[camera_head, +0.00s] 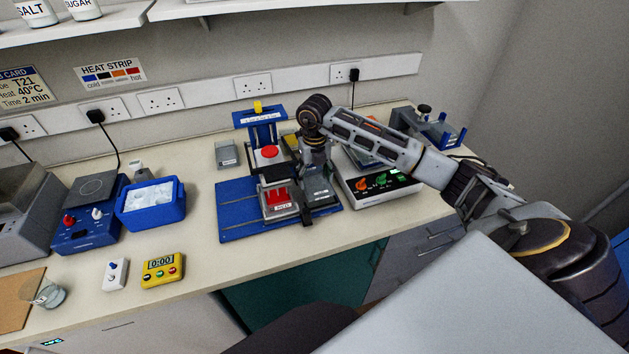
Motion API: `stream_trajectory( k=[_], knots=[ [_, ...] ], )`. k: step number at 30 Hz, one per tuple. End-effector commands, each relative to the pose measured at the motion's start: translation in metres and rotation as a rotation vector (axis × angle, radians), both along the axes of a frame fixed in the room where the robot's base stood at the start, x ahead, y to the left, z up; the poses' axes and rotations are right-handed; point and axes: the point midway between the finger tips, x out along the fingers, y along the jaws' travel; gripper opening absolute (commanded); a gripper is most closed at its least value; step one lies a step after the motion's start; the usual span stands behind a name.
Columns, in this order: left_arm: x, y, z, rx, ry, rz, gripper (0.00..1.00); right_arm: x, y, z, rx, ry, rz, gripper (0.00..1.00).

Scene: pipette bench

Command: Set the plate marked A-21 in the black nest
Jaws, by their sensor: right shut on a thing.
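My right gripper (287,197) reaches in from the right and points down over the blue mat (236,214). It is shut on a grey plate with a red top (278,198), low over the mat. The plate has a small white label on its front that is too small to read. A dark grey block (322,193) sits on the mat just right of the fingers; I cannot tell whether it is the black nest. Another small grey plate-like block (227,153) lies on the bench at the back left of the mat. My left gripper is not in view.
A blue stand with a red disc (268,152) is right behind the gripper. A blue ice tub (151,204), yellow timer (163,270) and blue hotplate (90,220) are left. Bench between timer and mat is clear.

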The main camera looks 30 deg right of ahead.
Motion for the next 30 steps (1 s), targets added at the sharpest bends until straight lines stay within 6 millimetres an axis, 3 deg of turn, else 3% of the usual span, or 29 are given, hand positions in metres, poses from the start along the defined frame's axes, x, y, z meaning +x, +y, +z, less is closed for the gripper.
stream_trajectory(
  k=[7,24,25,30],
  knots=[
    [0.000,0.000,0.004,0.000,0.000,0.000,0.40,0.000,0.000,-0.022,0.001,0.000,-0.001,0.46],
    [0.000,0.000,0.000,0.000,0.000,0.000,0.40,0.000,0.000,-0.028,0.000,-0.001,-0.001,0.46],
    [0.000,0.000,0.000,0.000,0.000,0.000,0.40,0.000,0.000,-0.028,0.000,0.000,-0.001,0.72],
    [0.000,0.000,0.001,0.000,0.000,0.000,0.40,0.000,0.000,-0.027,0.000,0.000,-0.001,0.91]
  ],
)
